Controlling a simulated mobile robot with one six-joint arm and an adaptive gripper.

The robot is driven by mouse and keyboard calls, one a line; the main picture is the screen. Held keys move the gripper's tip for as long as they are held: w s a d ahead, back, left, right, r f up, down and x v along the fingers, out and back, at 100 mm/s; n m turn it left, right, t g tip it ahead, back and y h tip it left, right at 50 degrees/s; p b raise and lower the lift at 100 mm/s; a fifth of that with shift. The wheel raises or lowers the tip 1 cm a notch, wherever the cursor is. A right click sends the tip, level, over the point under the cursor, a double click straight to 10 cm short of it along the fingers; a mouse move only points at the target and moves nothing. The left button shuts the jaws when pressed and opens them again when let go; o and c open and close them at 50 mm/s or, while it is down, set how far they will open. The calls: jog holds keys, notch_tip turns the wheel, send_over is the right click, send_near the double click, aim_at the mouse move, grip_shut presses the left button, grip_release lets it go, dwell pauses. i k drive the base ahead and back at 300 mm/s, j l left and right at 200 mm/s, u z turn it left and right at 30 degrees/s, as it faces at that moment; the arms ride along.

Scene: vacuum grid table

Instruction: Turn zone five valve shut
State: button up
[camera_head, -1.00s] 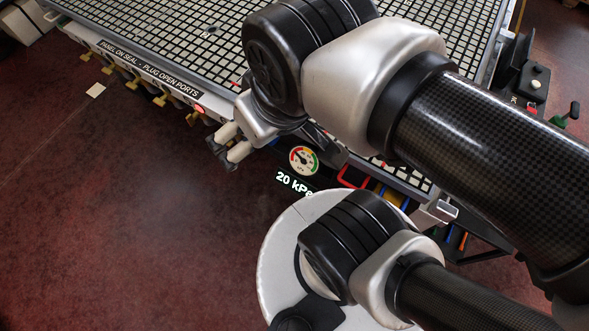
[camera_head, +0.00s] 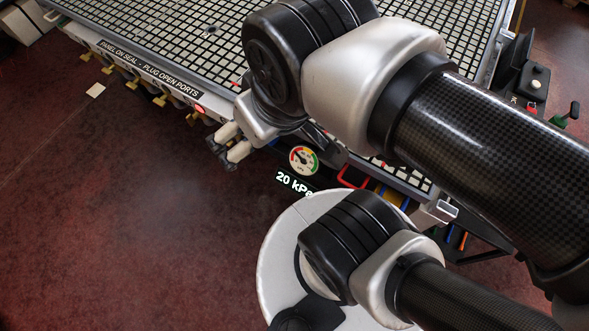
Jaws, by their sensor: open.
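A row of brass-coloured valves (camera_head: 160,99) runs along the front edge of the vacuum grid table (camera_head: 170,30). Which one belongs to zone five cannot be read here. My gripper (camera_head: 227,152) is at the table's front edge, to the right of the visible valves, with its fingers pointing down and left. It is open, and I see nothing between its fingers. My wrist and arm hide the edge behind it, so any valve there is out of sight.
A round gauge (camera_head: 304,160) with a "20 kPa" label (camera_head: 295,185) shows below my wrist. A strip (camera_head: 150,70) reads "PANEL ON SEAL - PLUG OPEN PORTS". A red light (camera_head: 199,109) sits on the edge. Coloured tools hang at right.

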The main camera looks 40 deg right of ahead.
aim_at(190, 119)
jog(key=i+j, duration=0.9)
